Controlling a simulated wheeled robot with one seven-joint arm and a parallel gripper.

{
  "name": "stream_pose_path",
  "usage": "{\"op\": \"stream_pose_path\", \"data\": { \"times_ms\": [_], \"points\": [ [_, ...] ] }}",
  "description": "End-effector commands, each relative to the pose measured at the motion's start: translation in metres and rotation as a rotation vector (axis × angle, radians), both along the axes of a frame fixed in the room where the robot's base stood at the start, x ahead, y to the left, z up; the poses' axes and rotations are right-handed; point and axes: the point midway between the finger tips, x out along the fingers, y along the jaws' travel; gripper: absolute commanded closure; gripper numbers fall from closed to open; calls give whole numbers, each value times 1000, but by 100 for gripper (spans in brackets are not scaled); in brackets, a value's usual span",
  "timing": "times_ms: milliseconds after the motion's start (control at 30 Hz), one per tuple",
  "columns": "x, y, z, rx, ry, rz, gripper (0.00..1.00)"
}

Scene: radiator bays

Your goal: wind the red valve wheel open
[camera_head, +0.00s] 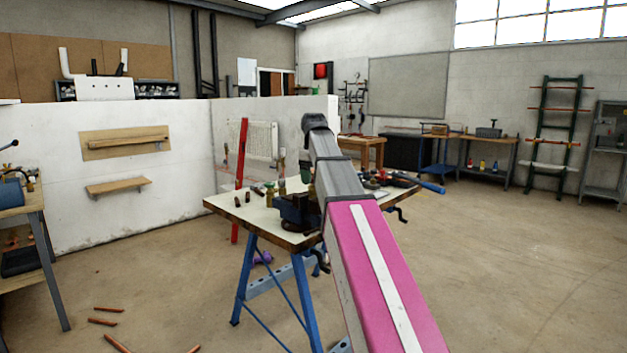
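I cannot pick out a red valve wheel with certainty. A white radiator (263,142) hangs on the low white wall behind the workbench, partly covered by a red upright bar (240,165). My arm, pink and grey, reaches from the bottom right up over the workbench and ends in a dark joint. My gripper's fingers do not show. The arm hides part of the bench and what lies behind it.
A workbench (225,203) on blue trestle legs stands ahead, with a vise (298,208), small brass fittings and red-handled tools on it. Copper pipe pieces (103,321) lie on the floor at left. A side bench (38,208) stands far left. Floor at right is clear.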

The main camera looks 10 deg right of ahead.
Motion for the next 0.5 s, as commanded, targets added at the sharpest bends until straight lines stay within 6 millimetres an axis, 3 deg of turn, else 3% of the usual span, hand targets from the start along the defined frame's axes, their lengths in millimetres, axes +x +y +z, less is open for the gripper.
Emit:
{"op": "stream_pose_path", "data": {
  "times_ms": [33,133,267,500],
  "points": [
    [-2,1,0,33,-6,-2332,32],
    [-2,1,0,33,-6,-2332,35],
    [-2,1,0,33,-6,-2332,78],
    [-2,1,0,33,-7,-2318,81]
  ]
}}
